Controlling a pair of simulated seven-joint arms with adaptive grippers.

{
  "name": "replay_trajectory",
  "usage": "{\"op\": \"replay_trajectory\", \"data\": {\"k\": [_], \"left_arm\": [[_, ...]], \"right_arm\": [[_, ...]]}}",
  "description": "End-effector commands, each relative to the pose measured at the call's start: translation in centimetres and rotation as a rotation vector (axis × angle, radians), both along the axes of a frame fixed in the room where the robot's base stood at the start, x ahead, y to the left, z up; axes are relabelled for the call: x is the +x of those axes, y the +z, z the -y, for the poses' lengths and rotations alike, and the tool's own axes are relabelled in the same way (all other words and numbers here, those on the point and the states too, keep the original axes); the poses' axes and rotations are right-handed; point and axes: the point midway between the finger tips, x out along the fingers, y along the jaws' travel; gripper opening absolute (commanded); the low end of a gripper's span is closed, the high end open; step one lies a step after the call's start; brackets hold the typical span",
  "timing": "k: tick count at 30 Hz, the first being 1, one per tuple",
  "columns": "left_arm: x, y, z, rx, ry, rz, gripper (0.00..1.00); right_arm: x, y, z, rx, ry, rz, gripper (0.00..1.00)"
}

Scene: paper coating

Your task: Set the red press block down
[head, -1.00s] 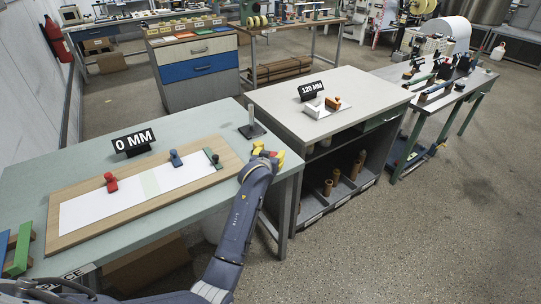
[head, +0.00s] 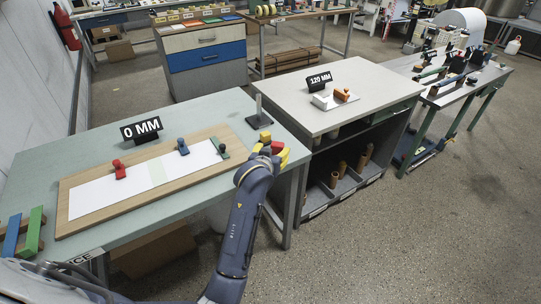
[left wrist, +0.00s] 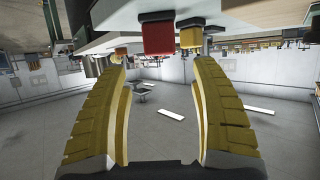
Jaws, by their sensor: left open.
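The red press block (head: 277,147) is at the right edge of the green-topped table (head: 215,112), close to my left gripper. In the left wrist view the red block (left wrist: 158,38) is at the top, beyond the fingertips and apart from them. A yellow block (head: 265,137) stands beside it and also shows in the left wrist view (left wrist: 190,38). My left gripper (head: 270,154) has yellow fingers and is open and empty. It also shows in the left wrist view (left wrist: 159,70), fingers wide apart. The red block's underside is hidden in the head view.
A wooden board (head: 228,159) with a white sheet (head: 103,196) lies on the table, with red (head: 119,169), blue (head: 183,147) and green (head: 219,148) pieces on it. A stand (head: 259,118) is behind the yellow block. A grey table (head: 290,100) is to the right.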

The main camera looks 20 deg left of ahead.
Motion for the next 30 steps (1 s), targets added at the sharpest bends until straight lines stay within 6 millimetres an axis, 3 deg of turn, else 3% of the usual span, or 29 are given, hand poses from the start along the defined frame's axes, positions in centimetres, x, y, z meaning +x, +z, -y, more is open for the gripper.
{"op": "replay_trajectory", "data": {"k": [9, 26, 30], "left_arm": [[-2.7, 1.1, 0.2, 0.000, 0.001, 0.001, 0.64], [-3.0, 1.2, 0.2, 0.000, 0.000, 0.000, 0.64], [-3.3, -0.3, 0.4, -0.004, -0.008, -0.028, 0.64]], "right_arm": [[0.0, 0.0, 0.0, 0.000, 0.000, 0.000, 0.44], [0.0, 0.0, 0.0, 0.000, 0.000, 0.000, 0.44], [0.0, 0.0, 0.0, 0.000, 0.000, 0.000, 0.44]]}}
